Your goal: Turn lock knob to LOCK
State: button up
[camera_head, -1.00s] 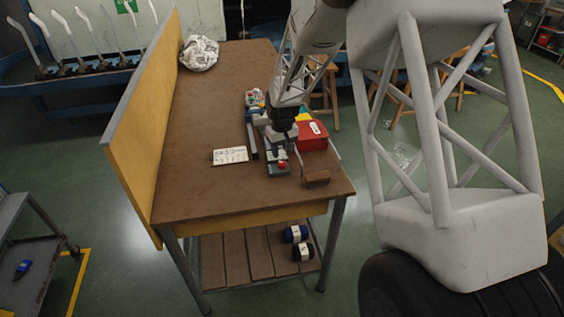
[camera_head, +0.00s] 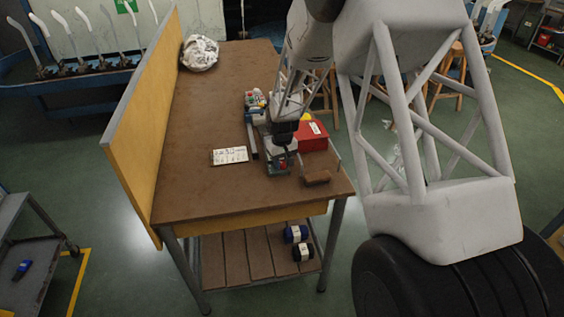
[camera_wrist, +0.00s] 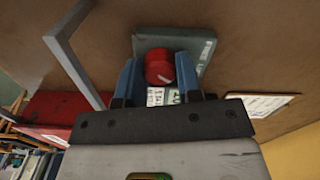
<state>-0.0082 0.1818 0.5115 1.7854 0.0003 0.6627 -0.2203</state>
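The lock knob (camera_wrist: 160,68) is red and round with a short white mark, on a grey-green box (camera_wrist: 200,50) with printed lettering. In the head view this box (camera_head: 272,170) is near the table's front right. My gripper (camera_wrist: 160,80) has its two blue fingers on either side of the knob in the wrist view. A white label with dark print shows between the fingers. The lettering is too small to read surely.
A red box (camera_head: 313,136) and a metal frame with a brown bar (camera_head: 317,178) stand close to the right. A white printed card (camera_head: 230,156) lies to the left. A grey bar and small coloured parts (camera_head: 254,98) are behind. The table's left half is mostly clear.

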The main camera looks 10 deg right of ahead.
jog(key=c, duration=0.3)
jog(key=shift+m, duration=0.7)
jog(key=o, duration=0.7)
jog(key=shift+c, duration=0.2)
